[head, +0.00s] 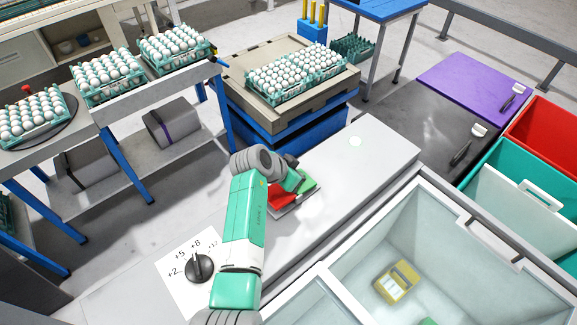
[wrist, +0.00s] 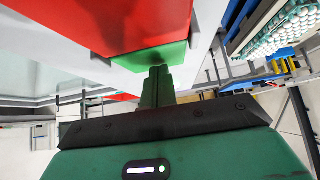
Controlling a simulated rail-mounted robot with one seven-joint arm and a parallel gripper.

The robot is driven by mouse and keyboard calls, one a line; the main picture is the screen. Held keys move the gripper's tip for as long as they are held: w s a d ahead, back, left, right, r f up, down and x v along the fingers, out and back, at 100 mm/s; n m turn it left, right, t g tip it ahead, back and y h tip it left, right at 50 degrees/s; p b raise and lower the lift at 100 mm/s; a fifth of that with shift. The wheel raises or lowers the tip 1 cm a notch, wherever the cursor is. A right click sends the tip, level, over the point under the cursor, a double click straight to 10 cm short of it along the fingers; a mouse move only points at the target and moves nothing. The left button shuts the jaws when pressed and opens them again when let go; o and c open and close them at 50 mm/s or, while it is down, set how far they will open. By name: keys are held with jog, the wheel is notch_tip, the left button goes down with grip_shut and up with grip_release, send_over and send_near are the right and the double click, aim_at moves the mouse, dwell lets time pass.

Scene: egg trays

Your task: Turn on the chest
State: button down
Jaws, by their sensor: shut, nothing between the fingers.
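The chest (head: 322,292) is a pale box with clear lids at the lower right in the head view. On its light top surface sits a switch with a red part (head: 281,199) and a green part (head: 309,184); my arm partly covers it. In the wrist view the red part (wrist: 110,22) is large, with the green part (wrist: 150,60) below it. My gripper (wrist: 160,72) is shut and empty, its fingertips at the lower edge of the green part, touching or nearly so. In the head view the fingertips are hidden.
A black dial (head: 199,267) with numbered marks lies left of my arm. A yellow package (head: 396,282) is inside the chest. Egg trays (head: 297,76) stand on a crate behind. Red (head: 545,135) and teal bins stand at right.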

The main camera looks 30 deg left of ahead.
aim_at(281, 189)
notch_tip(281, 189, up, 4)
jog(key=shift+w+d+r+p, duration=0.15)
jog(key=shift+p, duration=0.95)
jog(key=p+v, duration=0.1)
jog(key=v, duration=0.8)
jog(key=shift+a+r+p, duration=0.2)
jog(key=shift+r+p, duration=0.15)
